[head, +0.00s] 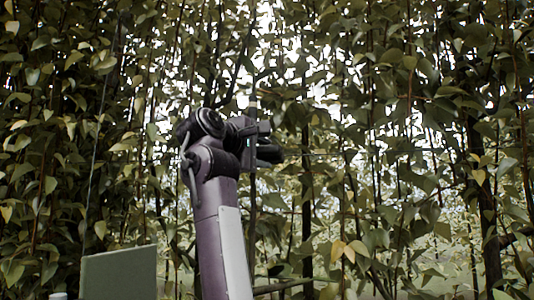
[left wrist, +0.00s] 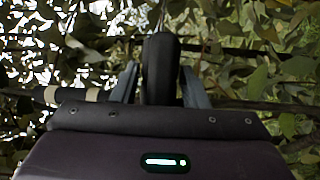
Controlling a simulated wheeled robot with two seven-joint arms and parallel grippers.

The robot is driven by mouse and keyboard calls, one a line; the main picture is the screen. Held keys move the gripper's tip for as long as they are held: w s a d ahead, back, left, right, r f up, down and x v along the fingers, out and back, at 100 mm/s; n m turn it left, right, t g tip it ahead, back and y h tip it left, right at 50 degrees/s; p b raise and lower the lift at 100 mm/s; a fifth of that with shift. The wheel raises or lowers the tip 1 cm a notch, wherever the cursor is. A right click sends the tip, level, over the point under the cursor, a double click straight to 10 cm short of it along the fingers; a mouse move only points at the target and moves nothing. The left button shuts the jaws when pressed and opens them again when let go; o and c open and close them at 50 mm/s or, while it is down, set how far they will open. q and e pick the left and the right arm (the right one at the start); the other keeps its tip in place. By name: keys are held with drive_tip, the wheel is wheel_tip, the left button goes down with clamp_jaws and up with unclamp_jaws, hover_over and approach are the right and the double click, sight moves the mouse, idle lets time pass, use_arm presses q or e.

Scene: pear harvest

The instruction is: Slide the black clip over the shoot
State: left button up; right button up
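My left gripper (head: 262,143) is raised in front of the foliage in the middle of the head view. In the left wrist view its two grey fingers stand on either side of a rounded black piece, which looks like the black clip (left wrist: 160,68), and hold it. A thin dark shoot (head: 252,185) runs upright beside the gripper, with a pale band just above it. In the left wrist view a shoot with pale bands (left wrist: 57,95) runs sideways behind the fingers. Whether the clip touches or surrounds it is hidden. My right gripper is out of view.
Dense leaves and upright stems (head: 410,120) fill the background on both sides. A thin wire (head: 350,153) runs sideways at gripper height. A flat green panel (head: 118,275) stands at the lower left. Leaves hang close around the fingers.

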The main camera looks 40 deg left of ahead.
use_arm(q)
drive_tip(key=shift+s+a, duration=0.2)
drive_tip(key=shift+s+f, duration=0.1)
drive_tip(key=shift+s, duration=0.05)
drive_tip(key=shift+s+d+b, duration=0.15)
drive_tip(key=shift+s+b, duration=0.2)
drive_tip(key=shift+b, duration=0.2)
drive_tip(key=s+b, duration=0.3)
drive_tip(key=s, duration=0.3)
drive_tip(key=shift+s+d, duration=0.35)
drive_tip(key=shift+d, duration=0.1)
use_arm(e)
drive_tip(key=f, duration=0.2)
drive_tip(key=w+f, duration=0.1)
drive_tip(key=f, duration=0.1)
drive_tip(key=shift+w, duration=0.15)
use_arm(q)
drive_tip(key=shift+w, duration=0.1)
